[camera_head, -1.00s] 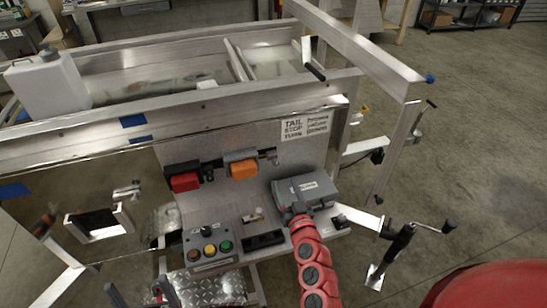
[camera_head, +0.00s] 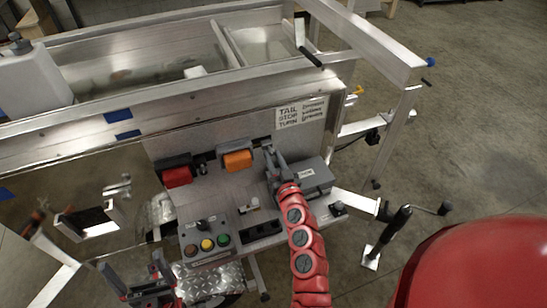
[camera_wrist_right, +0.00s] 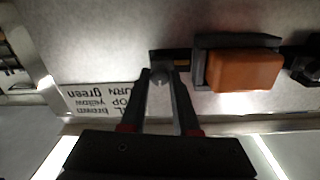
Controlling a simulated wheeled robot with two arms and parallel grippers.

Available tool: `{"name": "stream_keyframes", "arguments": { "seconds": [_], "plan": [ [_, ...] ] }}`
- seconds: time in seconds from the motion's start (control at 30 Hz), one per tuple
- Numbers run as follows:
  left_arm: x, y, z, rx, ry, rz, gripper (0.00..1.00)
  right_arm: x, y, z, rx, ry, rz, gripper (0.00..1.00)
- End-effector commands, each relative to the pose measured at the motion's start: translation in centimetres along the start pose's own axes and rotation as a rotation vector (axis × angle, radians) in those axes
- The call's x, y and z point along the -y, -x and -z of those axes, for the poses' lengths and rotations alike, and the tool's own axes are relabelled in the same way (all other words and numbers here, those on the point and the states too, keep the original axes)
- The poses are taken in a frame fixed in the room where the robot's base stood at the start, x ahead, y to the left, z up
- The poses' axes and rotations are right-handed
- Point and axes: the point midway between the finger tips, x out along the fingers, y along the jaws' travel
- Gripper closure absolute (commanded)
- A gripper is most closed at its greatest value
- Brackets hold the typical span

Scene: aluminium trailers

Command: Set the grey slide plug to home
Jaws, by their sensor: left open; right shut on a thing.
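The grey slide plug (camera_wrist_right: 160,76) is a small rounded knob at a dark slot with yellow marks, beside the orange lamp block. My right gripper (camera_wrist_right: 160,82) is shut on it, one finger on each side. In the head view the right gripper (camera_head: 269,152) reaches up to the panel just right of the orange block and mostly hides the plug. My left gripper (camera_head: 131,262) is open and empty at the lower left, in front of the diamond-plate step.
On the panel are an orange block (camera_head: 237,160) and a red block (camera_head: 177,176). Below stand a button box (camera_head: 207,243) and a grey box (camera_head: 313,178), close to my right arm. A white label (camera_head: 300,113) is above. A crank jack (camera_head: 398,225) stands at the right.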

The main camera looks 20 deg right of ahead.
Motion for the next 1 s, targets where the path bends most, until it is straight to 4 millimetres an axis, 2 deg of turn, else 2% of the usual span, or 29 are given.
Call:
{"name": "stream_keyframes", "arguments": {
  "seconds": [0.03, 0.13, 1.0],
  "plan": [
    [0.0, 0.0, 0.0, 0.0, 0.0, 0.0, 0.03, -0.01, 0.0, 0.0, 0.0, 0.0, 0.0, 0.84],
    [0.0, 0.0, 0.0, 0.0, 0.0, 0.0, 0.03, -0.01, 0.0, 0.0, 0.0, 0.0, 0.0, 1.0],
    [0.0, 0.0, 0.0, 0.0, 0.0, 0.0, 0.03, -0.02, 0.0, 0.01, 0.0, 0.0, -0.001, 1.0]
  ]
}}
